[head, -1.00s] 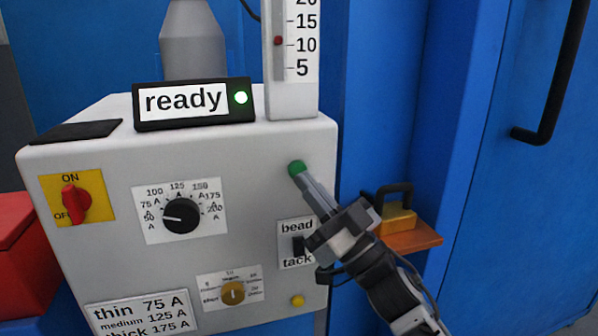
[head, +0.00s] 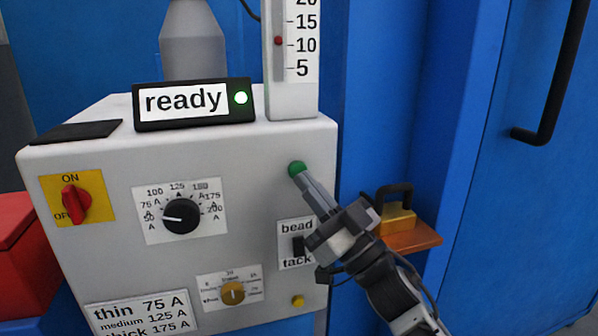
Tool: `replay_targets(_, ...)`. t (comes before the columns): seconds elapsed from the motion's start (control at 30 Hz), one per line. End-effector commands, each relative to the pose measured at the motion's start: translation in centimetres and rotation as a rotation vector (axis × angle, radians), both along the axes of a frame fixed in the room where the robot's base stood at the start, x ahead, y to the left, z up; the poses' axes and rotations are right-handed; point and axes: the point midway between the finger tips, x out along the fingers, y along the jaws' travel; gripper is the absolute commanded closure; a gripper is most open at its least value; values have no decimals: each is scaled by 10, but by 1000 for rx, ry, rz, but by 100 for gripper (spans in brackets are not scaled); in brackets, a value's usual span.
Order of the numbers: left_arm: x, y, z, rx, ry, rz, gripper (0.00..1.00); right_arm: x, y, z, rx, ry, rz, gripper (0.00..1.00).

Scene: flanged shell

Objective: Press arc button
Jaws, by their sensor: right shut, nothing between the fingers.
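The green round button (head: 296,168) sits at the upper right of the white machine's front panel (head: 250,178). My right gripper (head: 303,178) is shut and empty. Its fingertips are at the green button and overlap its lower right edge; I cannot tell whether they press it. No label shows by this button. My left gripper is not in view.
The panel has a red ON/OFF switch (head: 75,200), a black current dial (head: 181,216), a bead/tack switch (head: 299,246), a brass knob (head: 232,292) and a small yellow button (head: 298,300).

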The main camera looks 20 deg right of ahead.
Motion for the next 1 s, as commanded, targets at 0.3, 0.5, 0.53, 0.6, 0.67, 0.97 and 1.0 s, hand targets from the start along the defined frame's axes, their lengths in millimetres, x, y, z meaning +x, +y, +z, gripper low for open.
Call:
replay_targets(0.3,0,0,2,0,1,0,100,7,1,0,1,0,2,100)
replay_targets(0.5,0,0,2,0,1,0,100,7,1,0,1,0,1,100)
replay_targets(0.53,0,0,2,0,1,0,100,7,1,0,1,0,1,100)
replay_targets(0.6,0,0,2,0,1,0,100,7,1,0,1,0,1,100)
replay_targets(0.67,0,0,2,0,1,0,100,8,1,0,1,0,1,100)
replay_targets(0.97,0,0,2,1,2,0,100,11,1,1,1,-1,1,100)
replay_targets(1.0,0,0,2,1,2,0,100,12,1,1,1,-1,1,100)
